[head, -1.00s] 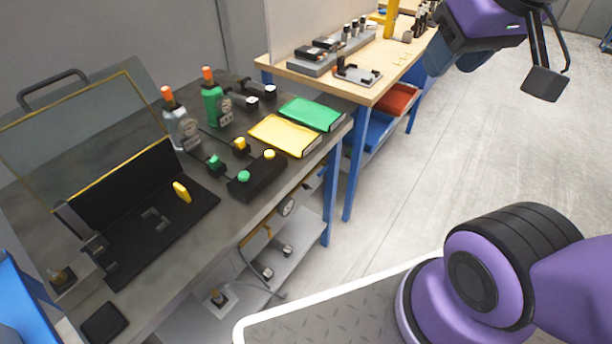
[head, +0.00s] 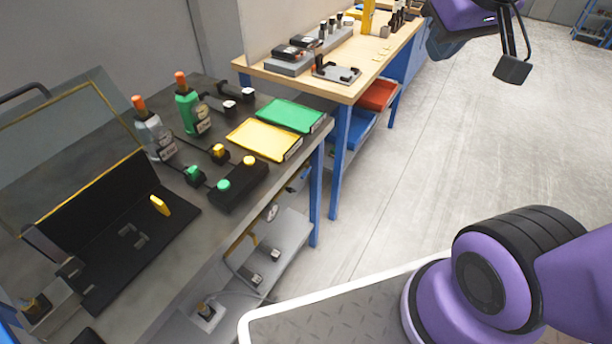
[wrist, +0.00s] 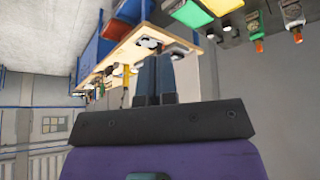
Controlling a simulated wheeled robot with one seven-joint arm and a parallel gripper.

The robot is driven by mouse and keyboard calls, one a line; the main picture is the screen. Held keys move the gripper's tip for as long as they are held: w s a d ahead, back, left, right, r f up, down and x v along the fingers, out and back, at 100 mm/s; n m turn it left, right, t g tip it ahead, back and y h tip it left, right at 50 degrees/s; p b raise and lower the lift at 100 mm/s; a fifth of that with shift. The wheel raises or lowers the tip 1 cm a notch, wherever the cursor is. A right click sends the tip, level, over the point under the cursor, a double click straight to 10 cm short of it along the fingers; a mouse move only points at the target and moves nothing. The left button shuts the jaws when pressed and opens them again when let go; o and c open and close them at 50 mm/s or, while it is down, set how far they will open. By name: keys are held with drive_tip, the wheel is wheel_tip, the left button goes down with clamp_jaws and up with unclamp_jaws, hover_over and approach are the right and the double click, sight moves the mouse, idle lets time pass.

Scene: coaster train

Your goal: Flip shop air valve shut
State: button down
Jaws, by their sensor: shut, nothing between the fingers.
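No shop air valve can be picked out with certainty. Under the steel workbench (head: 150,300) in the head view, a small round gauge-like part (head: 272,212) and a blue part (head: 298,180) show near the right legs, partly hidden by the benchtop. They are too small to tell whether either belongs to the valve. My gripper (wrist: 155,60) shows in the wrist view with its two dark fingers together, empty, touching nothing visible. Both benches are beyond the fingers there. In the head view my raised arm is at the top right, away from the steel bench.
The steel bench carries two bottles, a yellow tray (head: 263,140), a green tray (head: 292,116), a button box (head: 240,184) and an open black case (head: 120,240). A wooden bench (head: 345,80) stands beyond. The lower shelf (head: 285,248) holds small boxes. Open floor lies right.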

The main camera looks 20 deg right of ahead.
drive_tip(key=w+f+n+t, duration=0.1)
drive_tip(key=w+f+n, duration=0.2)
drive_tip(key=w+f, duration=0.75)
drive_tip(key=w+f+n+t, duration=0.1)
drive_tip(key=w+f+n, duration=0.1)
drive_tip(key=w+f, duration=0.9)
drive_tip(key=w+a+f+n+y, duration=0.1)
drive_tip(key=f+y, duration=0.1)
drive_tip(key=f, duration=0.7)
drive_tip(key=w+a+f+n+t+y, duration=0.1)
drive_tip(key=a+f+y, duration=0.1)
drive_tip(key=f, duration=0.7)
drive_tip(key=w+a+f+n+y, duration=0.1)
drive_tip(key=a+f+n+y, duration=0.1)
drive_tip(key=f, duration=0.7)
drive_tip(key=shift+w+a+t+y, duration=0.15)
drive_tip(key=shift+w+t+y, duration=0.15)
drive_tip(key=shift+y, duration=0.3)
